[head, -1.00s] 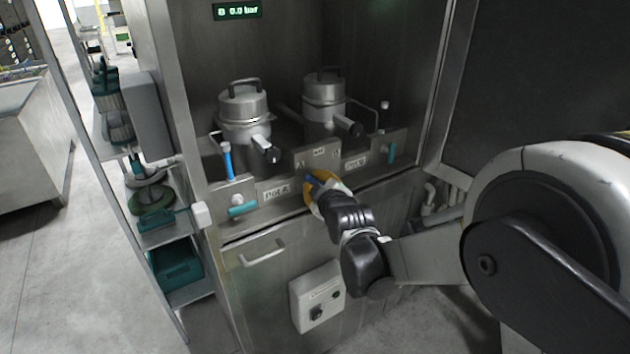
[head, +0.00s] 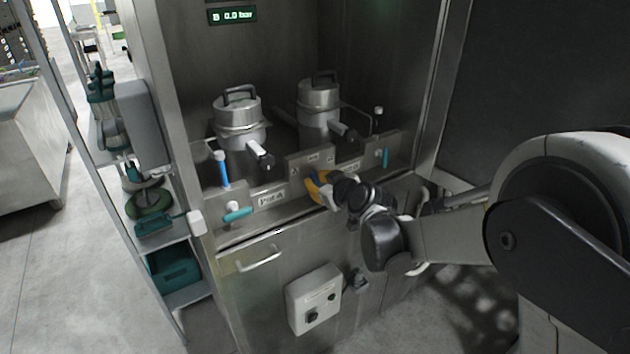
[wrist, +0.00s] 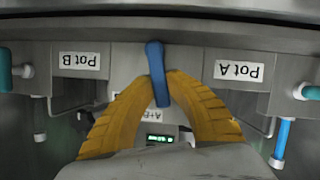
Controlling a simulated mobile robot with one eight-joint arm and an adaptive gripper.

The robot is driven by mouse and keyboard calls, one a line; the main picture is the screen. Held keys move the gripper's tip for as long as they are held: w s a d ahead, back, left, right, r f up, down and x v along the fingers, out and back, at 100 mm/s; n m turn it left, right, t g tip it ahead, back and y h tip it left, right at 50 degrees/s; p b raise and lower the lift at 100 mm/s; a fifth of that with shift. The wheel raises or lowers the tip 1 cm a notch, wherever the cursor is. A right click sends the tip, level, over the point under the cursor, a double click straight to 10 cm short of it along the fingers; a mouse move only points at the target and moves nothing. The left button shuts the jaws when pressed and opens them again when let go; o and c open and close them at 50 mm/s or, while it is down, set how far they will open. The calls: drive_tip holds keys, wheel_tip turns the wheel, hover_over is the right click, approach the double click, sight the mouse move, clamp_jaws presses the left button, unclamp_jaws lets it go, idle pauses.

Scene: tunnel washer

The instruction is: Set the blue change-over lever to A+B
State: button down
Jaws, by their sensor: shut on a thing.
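The blue change-over lever (wrist: 155,62) stands between the two yellow fingers of my gripper (wrist: 158,88) in the wrist view, which is upside down. The fingers are shut on it from both sides. It runs nearly straight up and down in that picture, slightly slanted. A partly hidden label reading A+B (wrist: 158,114) shows behind the fingers. In the head view my gripper (head: 316,188) is at the middle plate (head: 300,165) between the two pots, and the lever is mostly hidden. I cannot tell which setting the lever is at.
Two lidded steel pots (head: 238,118) (head: 319,100) stand behind the panel, with black-tipped handles. Teal valve handles (head: 238,214) (head: 386,158) and an upright blue handle (head: 223,172) flank the plate. A grey switch box (head: 314,298) is below.

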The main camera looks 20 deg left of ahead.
idle(0.3)
drive_tip(key=c, duration=1.3)
unclamp_jaws()
drive_tip(key=shift+c, duration=0.2)
drive_tip(key=v, duration=1.2)
